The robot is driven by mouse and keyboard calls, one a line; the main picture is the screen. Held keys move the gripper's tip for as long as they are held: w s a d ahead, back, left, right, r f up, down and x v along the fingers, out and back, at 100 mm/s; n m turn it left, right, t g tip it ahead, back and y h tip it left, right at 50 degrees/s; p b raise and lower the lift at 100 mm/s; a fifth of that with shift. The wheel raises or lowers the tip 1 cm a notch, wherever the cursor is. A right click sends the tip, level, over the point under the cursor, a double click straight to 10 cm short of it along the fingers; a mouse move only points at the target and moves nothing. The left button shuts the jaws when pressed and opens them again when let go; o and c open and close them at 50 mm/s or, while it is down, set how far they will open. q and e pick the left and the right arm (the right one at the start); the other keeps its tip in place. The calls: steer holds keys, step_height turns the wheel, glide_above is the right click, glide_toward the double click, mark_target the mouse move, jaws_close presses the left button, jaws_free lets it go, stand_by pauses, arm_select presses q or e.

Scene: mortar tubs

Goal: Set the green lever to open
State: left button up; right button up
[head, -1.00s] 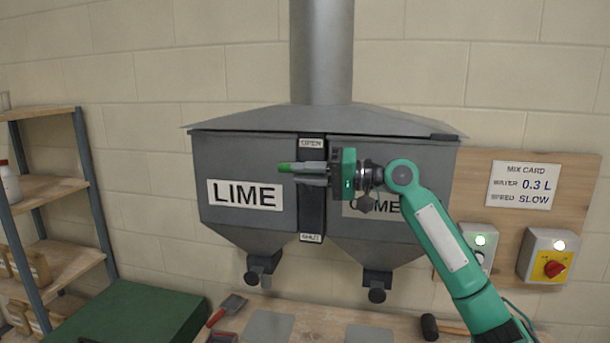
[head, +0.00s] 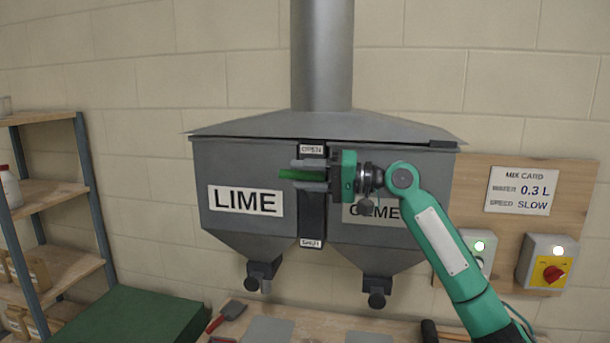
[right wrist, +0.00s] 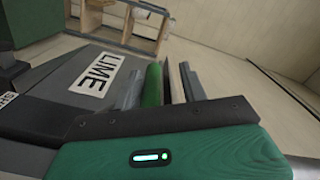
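The green lever (head: 296,175) sticks out in front of the dark upright slot plate (head: 312,215) between the two hoppers. It sits in the upper part of the slot, closer to the OPEN label (head: 312,149) than to the SHUT label (head: 311,243). My right gripper (head: 308,175) is around the lever, one finger above and one below, with gaps showing; it is open. In the right wrist view the lever (right wrist: 153,85) lies between the spread fingers. The lever's base is hidden behind the gripper. My left gripper is not in view.
The LIME hopper (head: 225,165) is left of the slot and the cement hopper (head: 415,160) right, partly behind my right arm. A switch box with a red knob (head: 548,262) is on the wooden board at right. A shelf (head: 60,190) stands at left. A workbench lies below.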

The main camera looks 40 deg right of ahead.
mark_target(325, 177)
steer(key=shift+d+r+t, duration=0.3)
steer(key=shift+d+r, duration=0.05)
steer(key=shift+d, duration=0.2)
steer(key=shift+f+h+b, duration=0.1)
steer(key=shift+h+b, duration=0.2)
steer(key=shift+b, duration=0.1)
steer(key=s+d+b, duration=0.1)
steer(key=s+d+f+b, duration=0.1)
steer(key=b, duration=0.1)
steer(key=shift+s+d, duration=0.1)
steer(key=shift+d, duration=0.05)
steer(key=b+v, duration=0.4)
steer(key=v, duration=0.6)
steer(key=shift+s+a+r, duration=0.2)
steer(key=shift+s+r, duration=0.15)
steer(key=shift+s, duration=0.05)
steer(key=shift+w+a, duration=0.1)
steer(key=shift+a, duration=0.05)
